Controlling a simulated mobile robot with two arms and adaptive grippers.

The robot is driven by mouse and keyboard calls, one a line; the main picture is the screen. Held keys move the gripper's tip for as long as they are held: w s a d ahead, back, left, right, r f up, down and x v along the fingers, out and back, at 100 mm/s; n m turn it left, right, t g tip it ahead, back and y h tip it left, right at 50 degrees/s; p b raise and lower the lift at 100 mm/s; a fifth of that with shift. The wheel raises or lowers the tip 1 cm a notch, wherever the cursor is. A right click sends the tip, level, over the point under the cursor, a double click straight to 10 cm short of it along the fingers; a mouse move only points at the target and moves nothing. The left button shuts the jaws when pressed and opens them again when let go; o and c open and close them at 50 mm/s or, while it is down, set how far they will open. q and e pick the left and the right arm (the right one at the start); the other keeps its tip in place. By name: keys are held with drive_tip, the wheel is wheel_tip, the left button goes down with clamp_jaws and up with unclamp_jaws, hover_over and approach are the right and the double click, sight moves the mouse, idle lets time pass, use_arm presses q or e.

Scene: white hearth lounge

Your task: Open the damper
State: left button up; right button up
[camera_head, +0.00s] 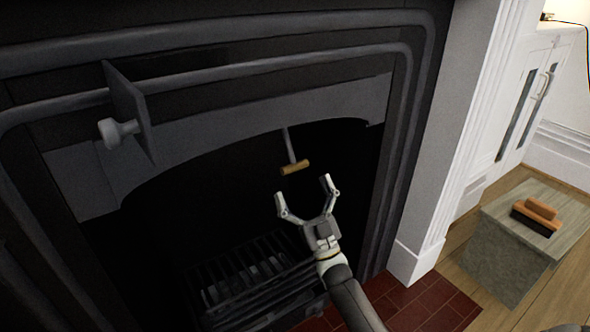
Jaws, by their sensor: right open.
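The damper pull is a thin metal rod with a tan wooden handle (295,168) that hangs under the arch of the dark fireplace (230,133). My right gripper (304,190) is open and empty, its two fingers spread just below the handle in the picture. I see no contact between the fingers and the handle. The damper plate itself is hidden up inside the dark opening. My left gripper is not in the view.
A plate with a round knob (118,131) juts from the fireplace front at the left. A grate (250,275) sits low in the opening. A grey box (510,240) with a wooden brush (537,214) stands at the right, beyond the white surround (440,150).

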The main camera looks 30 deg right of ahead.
drive_tip(key=v, duration=0.5)
drive_tip(key=shift+s+f, duration=0.1)
idle(0.4)
